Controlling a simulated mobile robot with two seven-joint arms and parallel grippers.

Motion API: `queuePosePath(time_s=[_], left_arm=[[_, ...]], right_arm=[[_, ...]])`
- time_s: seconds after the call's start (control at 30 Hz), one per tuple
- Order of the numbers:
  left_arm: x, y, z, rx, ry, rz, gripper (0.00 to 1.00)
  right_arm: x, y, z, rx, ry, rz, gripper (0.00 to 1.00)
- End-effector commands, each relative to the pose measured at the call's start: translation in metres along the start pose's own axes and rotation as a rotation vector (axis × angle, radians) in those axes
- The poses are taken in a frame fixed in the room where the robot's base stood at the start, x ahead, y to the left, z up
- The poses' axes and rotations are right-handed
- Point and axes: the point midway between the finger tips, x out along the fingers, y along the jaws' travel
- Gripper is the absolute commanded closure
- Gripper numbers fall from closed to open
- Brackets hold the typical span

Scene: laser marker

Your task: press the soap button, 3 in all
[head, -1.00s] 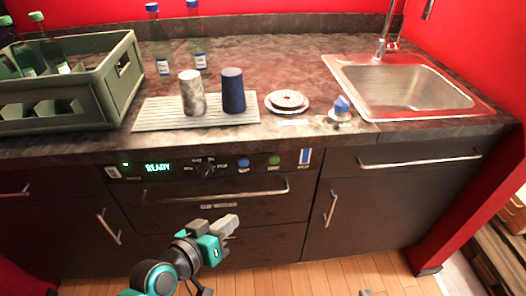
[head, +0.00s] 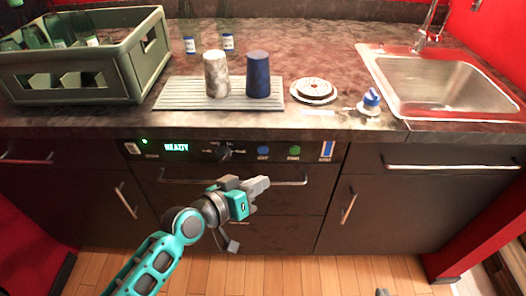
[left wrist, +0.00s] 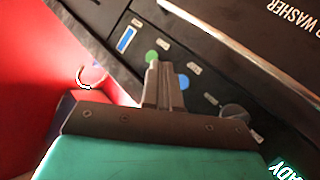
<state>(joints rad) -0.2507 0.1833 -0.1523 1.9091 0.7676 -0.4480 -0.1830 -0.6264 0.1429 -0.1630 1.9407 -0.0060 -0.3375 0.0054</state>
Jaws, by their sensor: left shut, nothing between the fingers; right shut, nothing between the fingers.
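The dishwasher's control panel (head: 190,152) is on the front below the counter, its green display reading READY. It carries a dark knob (head: 223,153), a blue button (head: 263,150), a green button (head: 294,150) and a blue and white strip (head: 327,149). The small labels are too blurred to tell which button is soap. My left gripper (head: 263,184) is shut and empty, in front of the panel, below the blue button in the picture. In the left wrist view its shut fingertips (left wrist: 165,72) appear between the green (left wrist: 151,57) and blue (left wrist: 183,82) buttons; contact cannot be told.
A long handle (head: 235,181) crosses the dishwasher front behind my left gripper. On the counter are a green crate (head: 120,88), two cups (head: 258,72) on a ribbed mat (head: 185,98), stacked plates (head: 314,88), a blue-topped dispenser (head: 370,100) and a sink (head: 450,88).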

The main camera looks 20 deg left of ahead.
Motion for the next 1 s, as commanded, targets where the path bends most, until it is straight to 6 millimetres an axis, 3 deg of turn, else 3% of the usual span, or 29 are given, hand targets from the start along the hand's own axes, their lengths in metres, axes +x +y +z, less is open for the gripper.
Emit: queuePosePath(time_s=[0.2,0.4,1.0], left_arm=[[0.024,-0.018,-0.015,0.000,0.003,0.000,1.00],[0.038,-0.028,-0.027,0.002,0.001,0.001,1.00],[0.044,-0.032,-0.032,0.000,0.000,0.000,1.00]], right_arm=[[0.007,-0.004,0.011,0.004,-0.011,-0.007,1.00],[0.009,-0.009,0.003,0.007,0.006,-0.020,1.00],[0.010,-0.007,0.001,0.004,0.008,-0.018,1.00]])
